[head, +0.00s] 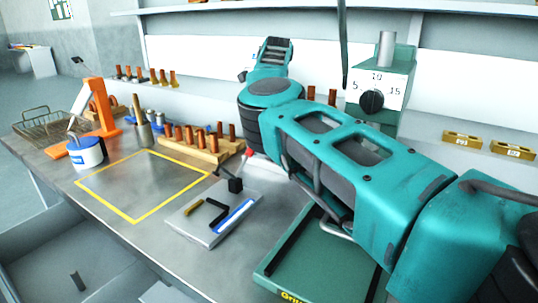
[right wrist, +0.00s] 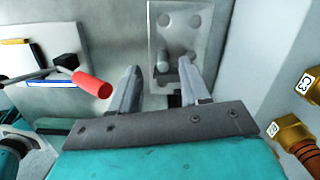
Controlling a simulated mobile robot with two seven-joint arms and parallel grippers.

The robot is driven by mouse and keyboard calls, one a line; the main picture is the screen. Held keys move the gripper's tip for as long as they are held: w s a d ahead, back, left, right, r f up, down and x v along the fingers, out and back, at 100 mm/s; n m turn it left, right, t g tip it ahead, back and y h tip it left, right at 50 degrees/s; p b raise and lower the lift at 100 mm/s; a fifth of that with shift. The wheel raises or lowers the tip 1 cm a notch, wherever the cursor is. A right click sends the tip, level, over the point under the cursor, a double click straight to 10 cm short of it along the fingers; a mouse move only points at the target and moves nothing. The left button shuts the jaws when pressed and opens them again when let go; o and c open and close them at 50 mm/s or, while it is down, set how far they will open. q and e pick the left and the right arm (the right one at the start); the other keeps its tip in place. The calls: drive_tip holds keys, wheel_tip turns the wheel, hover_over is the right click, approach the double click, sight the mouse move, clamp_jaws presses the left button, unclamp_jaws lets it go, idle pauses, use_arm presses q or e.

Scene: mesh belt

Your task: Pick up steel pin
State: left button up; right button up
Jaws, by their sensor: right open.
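In the right wrist view my right gripper (right wrist: 160,78) is open, with its two grey fingers apart and nothing clearly held between them. Ahead of the fingers is a pale metal plate (right wrist: 178,42) with several round grey features. One short grey cylinder (right wrist: 163,66) shows between the fingertips and looks like a steel pin; I cannot tell whether a finger touches it. In the head view my teal right arm hides this plate and the right gripper. My left gripper is in neither view.
A red-tipped lever (right wrist: 92,83) is close left of the fingers. Brass fittings (right wrist: 295,138) are at the right. In the head view a dial box (head: 378,90) stands behind my arm, and a wooden rack of copper pieces (head: 205,148) stands left. The yellow-outlined area (head: 145,185) is clear.

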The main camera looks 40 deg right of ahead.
drive_tip(key=f, duration=0.5)
drive_tip(key=shift+d, duration=0.2)
clamp_jaws()
idle(0.4)
